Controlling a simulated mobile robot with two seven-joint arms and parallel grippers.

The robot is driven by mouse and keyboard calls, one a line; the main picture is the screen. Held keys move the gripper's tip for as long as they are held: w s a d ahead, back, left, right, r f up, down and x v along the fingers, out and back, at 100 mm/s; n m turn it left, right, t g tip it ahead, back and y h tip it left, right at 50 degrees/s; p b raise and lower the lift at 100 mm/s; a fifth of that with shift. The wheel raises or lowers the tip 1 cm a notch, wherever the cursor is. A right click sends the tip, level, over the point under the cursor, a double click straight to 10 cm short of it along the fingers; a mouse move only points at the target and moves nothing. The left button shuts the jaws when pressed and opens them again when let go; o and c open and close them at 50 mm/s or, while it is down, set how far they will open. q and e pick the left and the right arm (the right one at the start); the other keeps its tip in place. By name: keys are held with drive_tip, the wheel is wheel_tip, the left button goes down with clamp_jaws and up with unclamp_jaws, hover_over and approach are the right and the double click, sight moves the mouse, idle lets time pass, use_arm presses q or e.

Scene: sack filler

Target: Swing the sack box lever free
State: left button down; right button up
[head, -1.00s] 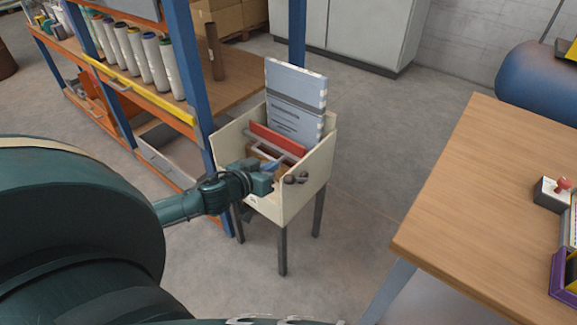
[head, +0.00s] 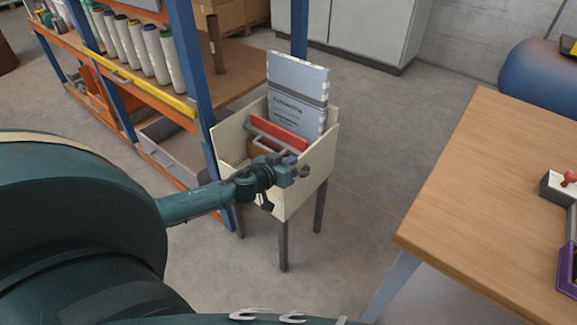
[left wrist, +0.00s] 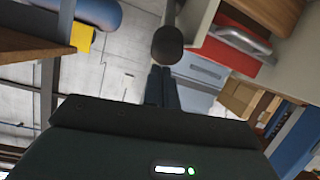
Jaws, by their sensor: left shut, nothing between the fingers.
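The cream sack box (head: 285,205) stands on dark legs beside the shelf. A pale blue-grey panel (head: 297,90) stands upright in it, with a red bar (head: 278,133) in front. My left gripper (head: 293,170) is shut and empty at the box's front side. My right gripper is not in view.
The blue and orange shelf (head: 190,80) with several rolls stands close to the box's left. A wooden table (head: 480,190) with a red-knobbed control box (head: 556,187) is at right. Bare floor lies between box and table.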

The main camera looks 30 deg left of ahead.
use_arm(q)
drive_tip(key=shift+s+f, duration=0.2)
drive_tip(key=shift+f, duration=0.1)
